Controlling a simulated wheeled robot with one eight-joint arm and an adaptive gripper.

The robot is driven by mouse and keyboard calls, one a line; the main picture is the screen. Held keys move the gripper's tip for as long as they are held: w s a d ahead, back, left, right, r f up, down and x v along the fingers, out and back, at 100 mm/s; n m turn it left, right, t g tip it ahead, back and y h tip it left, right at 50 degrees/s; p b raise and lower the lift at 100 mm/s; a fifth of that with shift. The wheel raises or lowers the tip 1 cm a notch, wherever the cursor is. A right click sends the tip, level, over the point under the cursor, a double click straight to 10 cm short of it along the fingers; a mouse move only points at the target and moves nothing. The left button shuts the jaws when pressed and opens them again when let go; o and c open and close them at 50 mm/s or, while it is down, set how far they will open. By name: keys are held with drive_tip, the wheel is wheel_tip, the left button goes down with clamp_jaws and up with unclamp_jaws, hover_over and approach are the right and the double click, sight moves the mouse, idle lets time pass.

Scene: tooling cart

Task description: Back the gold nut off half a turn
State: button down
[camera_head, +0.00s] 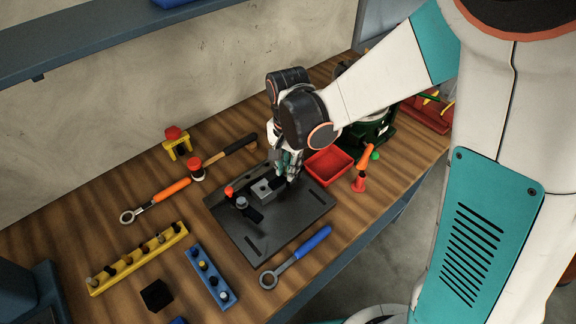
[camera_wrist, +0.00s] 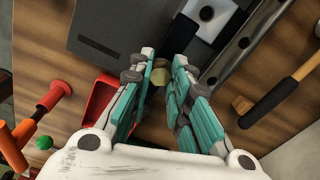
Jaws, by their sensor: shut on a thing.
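The gold nut (camera_wrist: 160,73) shows in the wrist view as a dull gold round piece between my fingertips. My gripper (camera_wrist: 161,66) has its two teal-padded fingers closed on it from either side. In the head view my gripper (camera_head: 286,172) points down over the far right part of the dark fixture plate (camera_head: 258,238), and it hides the nut there. The plate also shows in the wrist view (camera_wrist: 112,22). A grey block with a hole (camera_head: 262,190) stands on the plate just left of my fingers. How the nut sits on its thread is hidden.
A red bin (camera_head: 327,167) stands close right of my gripper, with an orange-handled tool (camera_head: 364,170) beyond it. A hammer (camera_head: 232,149) lies behind. A blue-handled wrench (camera_head: 300,256) lies in front. Yellow (camera_head: 140,264) and blue (camera_head: 210,276) racks stand at left.

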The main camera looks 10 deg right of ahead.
drive_tip(key=shift+n, duration=0.6)
drive_tip(key=c, duration=1.5)
unclamp_jaws()
drive_tip(key=shift+o, duration=0.2)
wheel_tip(320, 180, up, 8)
drive_tip(key=shift+f, duration=0.25)
drive_tip(key=shift+d, duration=0.1)
